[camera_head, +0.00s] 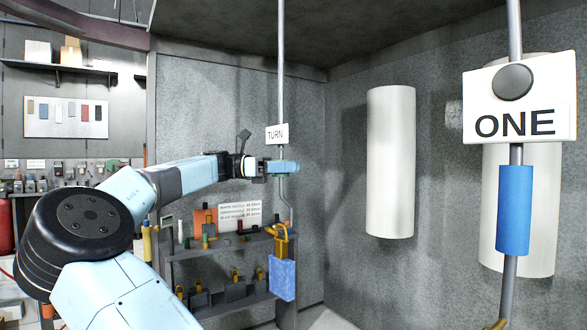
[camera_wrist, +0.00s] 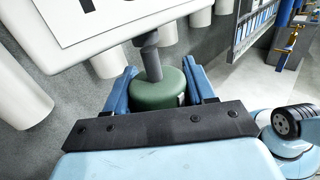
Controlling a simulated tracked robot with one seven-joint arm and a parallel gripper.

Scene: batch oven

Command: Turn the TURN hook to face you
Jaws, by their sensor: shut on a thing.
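The TURN hook is a thin grey vertical rod (camera_head: 281,80) with a white TURN sign (camera_head: 277,134). Below the sign, the rod bends and ends near a gold piece (camera_head: 281,240) in front of the shelves. A blue speckled block (camera_head: 283,278) hangs under that gold piece. My gripper (camera_head: 287,167) reaches in from the left, just below the sign. In the wrist view, its two blue fingers (camera_wrist: 161,76) are on either side of a green cylindrical handle (camera_wrist: 157,98) on the rod. The sign's white plate (camera_wrist: 100,30) shows close above, with its lettering cut off.
A second rod with a ONE sign (camera_head: 520,103) and a blue handle (camera_head: 513,210) stands close at right. White cylinders (camera_head: 390,165) are on the grey wall. A rack (camera_head: 225,245) with padlock-like items stands behind the hook. A tool bench lies far left.

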